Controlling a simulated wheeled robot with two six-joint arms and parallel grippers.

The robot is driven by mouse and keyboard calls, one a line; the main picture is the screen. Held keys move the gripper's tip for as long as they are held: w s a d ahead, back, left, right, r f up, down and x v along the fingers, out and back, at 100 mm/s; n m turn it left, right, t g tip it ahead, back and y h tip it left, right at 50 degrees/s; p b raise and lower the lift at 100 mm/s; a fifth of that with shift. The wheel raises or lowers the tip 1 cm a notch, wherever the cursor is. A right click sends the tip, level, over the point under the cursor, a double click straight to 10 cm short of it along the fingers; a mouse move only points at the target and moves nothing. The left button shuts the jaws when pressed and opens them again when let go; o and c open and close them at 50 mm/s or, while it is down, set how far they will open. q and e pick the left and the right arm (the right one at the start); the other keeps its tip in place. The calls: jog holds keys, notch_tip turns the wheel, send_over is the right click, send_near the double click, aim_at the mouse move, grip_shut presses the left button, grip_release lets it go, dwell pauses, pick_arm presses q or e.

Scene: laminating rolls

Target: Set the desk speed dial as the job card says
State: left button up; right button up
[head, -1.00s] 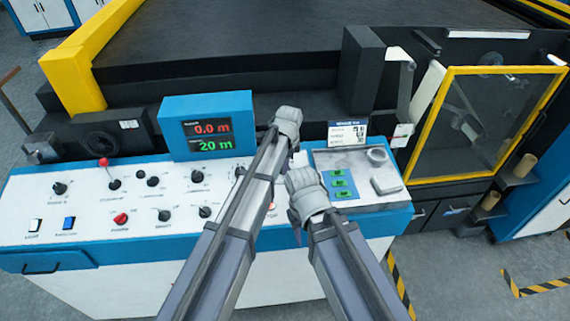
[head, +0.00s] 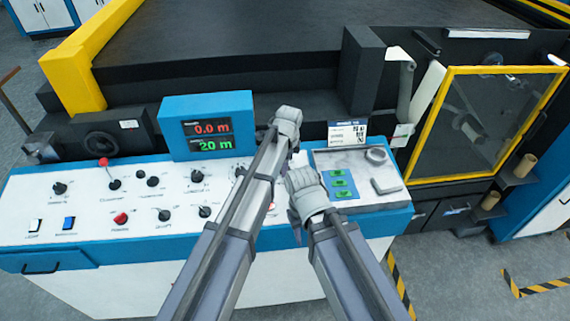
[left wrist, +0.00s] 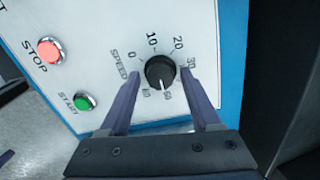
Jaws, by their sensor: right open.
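In the left wrist view, the black speed dial (left wrist: 160,71) sits on a white panel with a printed scale marked SPEED. Its white pointer line faces down, near a mark that looks like 50; part of the scale is hidden by a finger. My left gripper (left wrist: 160,76) is open, with one finger on each side of the dial and gaps visible. In the head view, my left gripper (head: 287,122) hides the dial. The job card (head: 347,133) stands at the desk's back right, its text too small to read. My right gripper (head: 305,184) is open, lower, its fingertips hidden.
The red STOP button (left wrist: 50,50) and green START button (left wrist: 84,101) lie left of the dial. The desk (head: 95,205) carries several other knobs and a display (head: 208,126) reading 0.0 m and 20 m. A tray with green items (head: 340,183) is at right.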

pick_arm(q)
jog(key=shift+o, duration=0.4)
jog(key=r+p, duration=0.2)
jog(key=s+r+p, duration=0.1)
jog(key=r+p, duration=0.4)
jog(key=shift+s+d+r+p, duration=0.2)
jog(key=shift+r+p, duration=0.15)
jog(key=shift+r, duration=0.05)
jog(key=shift+f, duration=0.1)
